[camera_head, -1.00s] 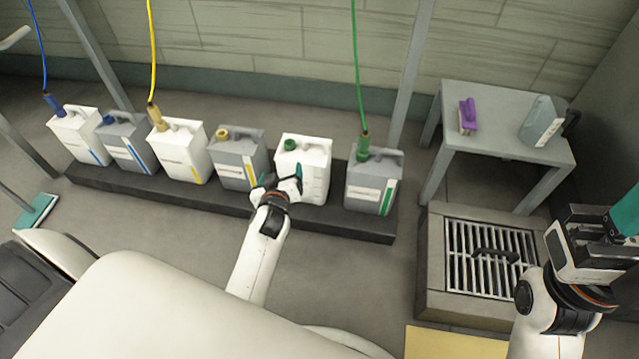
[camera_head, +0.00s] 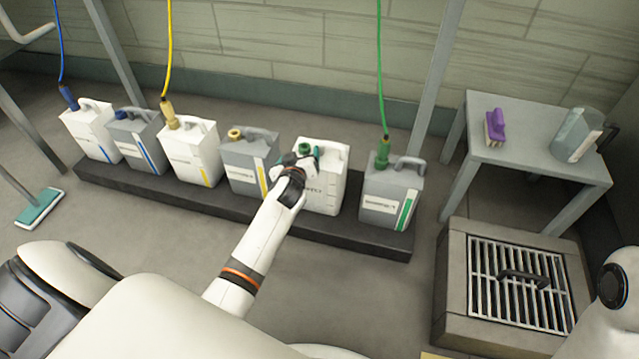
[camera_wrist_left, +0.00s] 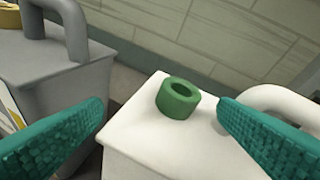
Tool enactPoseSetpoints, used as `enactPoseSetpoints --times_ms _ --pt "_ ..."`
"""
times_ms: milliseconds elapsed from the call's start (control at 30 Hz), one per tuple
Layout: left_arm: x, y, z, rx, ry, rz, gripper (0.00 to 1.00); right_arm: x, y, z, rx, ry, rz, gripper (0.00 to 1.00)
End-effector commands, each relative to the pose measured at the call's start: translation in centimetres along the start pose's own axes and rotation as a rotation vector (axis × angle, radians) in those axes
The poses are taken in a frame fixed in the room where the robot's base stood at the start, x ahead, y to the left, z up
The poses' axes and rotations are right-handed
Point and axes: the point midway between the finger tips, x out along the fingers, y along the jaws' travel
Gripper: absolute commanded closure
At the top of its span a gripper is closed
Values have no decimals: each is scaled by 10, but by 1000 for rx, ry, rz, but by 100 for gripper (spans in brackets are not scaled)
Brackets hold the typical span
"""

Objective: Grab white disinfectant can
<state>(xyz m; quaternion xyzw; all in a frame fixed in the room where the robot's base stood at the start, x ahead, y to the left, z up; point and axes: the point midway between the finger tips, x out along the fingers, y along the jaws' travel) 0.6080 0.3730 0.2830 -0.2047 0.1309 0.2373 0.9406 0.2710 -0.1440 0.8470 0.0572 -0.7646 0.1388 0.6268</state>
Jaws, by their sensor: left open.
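A white can (camera_head: 330,188) with a green cap (camera_head: 305,149) and a handle stands on the dark low platform. My left gripper (camera_head: 298,162) is at its upper left, beside the cap. In the left wrist view the can's white top (camera_wrist_left: 170,148) fills the lower middle. The ring-shaped green cap (camera_wrist_left: 178,98) shows between the two teal fingers of the left gripper (camera_wrist_left: 160,105), nearer the right finger. The left gripper is open and holds nothing. The can's handle (camera_wrist_left: 290,98) is partly hidden behind the right finger. My right gripper is out of view.
A grey can (camera_head: 247,160) stands close on the left and another grey can (camera_head: 390,190) with a green hose on the right. More cans line the dark platform (camera_head: 340,242). A grey table (camera_head: 535,135) and a floor grate (camera_head: 520,290) are at the right.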

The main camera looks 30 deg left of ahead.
Motion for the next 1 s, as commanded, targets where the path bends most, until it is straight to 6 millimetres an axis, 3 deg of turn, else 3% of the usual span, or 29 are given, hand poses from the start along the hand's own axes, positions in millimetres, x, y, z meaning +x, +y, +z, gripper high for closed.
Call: enactPoseSetpoints --times_ms 100,367,800,1000 --pt "9 0 -1 1 -1 0 18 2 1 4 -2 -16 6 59" --pt "9 0 0 1 0 0 19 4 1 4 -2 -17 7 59" --pt "9 0 0 0 1 1 91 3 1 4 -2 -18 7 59" --pt "9 0 0 -2 0 -1 95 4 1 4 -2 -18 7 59"
